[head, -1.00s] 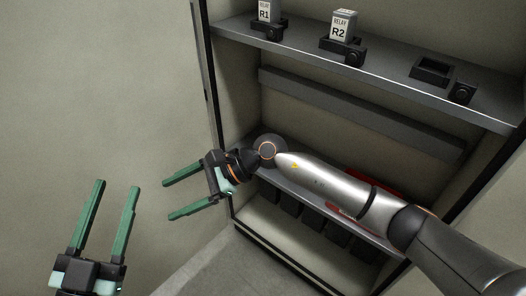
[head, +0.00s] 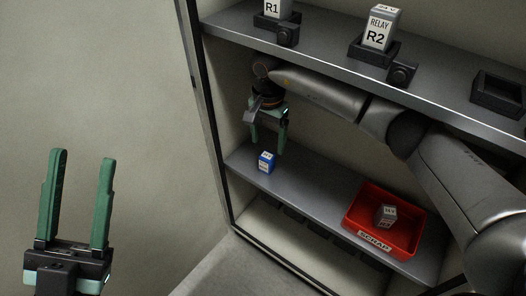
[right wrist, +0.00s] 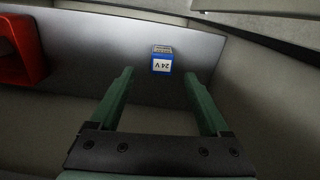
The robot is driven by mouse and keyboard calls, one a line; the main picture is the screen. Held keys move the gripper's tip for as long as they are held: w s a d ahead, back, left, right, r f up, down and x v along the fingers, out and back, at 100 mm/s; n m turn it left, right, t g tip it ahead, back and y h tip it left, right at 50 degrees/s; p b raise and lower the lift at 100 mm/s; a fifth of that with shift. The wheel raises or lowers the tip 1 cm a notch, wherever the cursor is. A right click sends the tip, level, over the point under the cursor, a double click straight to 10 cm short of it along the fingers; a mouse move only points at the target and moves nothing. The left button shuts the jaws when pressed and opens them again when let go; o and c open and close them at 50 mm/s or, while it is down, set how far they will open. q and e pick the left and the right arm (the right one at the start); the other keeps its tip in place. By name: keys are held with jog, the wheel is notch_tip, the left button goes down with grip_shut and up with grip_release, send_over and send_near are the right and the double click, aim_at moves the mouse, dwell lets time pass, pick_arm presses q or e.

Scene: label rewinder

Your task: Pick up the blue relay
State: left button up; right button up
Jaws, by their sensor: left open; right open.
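The blue relay (head: 266,162) is a small blue block with a white label. It stands on the lower shelf near its left end. In the right wrist view the relay (right wrist: 162,60) reads "24 V" and lies ahead of the fingertips, between their lines. My right gripper (head: 266,152) is open and points down just above the relay, apart from it as far as I can tell; its fingers (right wrist: 160,75) are empty. My left gripper (head: 83,155) is open and empty, at the lower left, away from the shelves.
A red scrap bin (head: 353,222) with a grey relay (head: 386,215) in it stands on the lower shelf (head: 314,186) to the right. The upper shelf (head: 330,55) holds relay R1 (head: 273,8), relay R2 (head: 381,28) and an empty socket (head: 498,92). The cabinet's left post (head: 200,110) is close by.

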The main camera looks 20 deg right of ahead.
aim_at(266, 156)
notch_tip(266, 156, down, 3)
jog(key=shift+s+r+b, duration=0.15)
jog(key=shift+r+b, duration=0.05)
jog(key=shift+b, duration=0.25)
jog(key=f, duration=0.1)
jog(key=f+b, duration=0.1)
jog(key=f, duration=0.1)
jog(key=f+b, duration=0.1)
jog(key=shift+w+a+f, duration=0.1)
jog(key=shift+w+f, duration=0.15)
jog(key=shift+f, duration=0.15)
grip_shut()
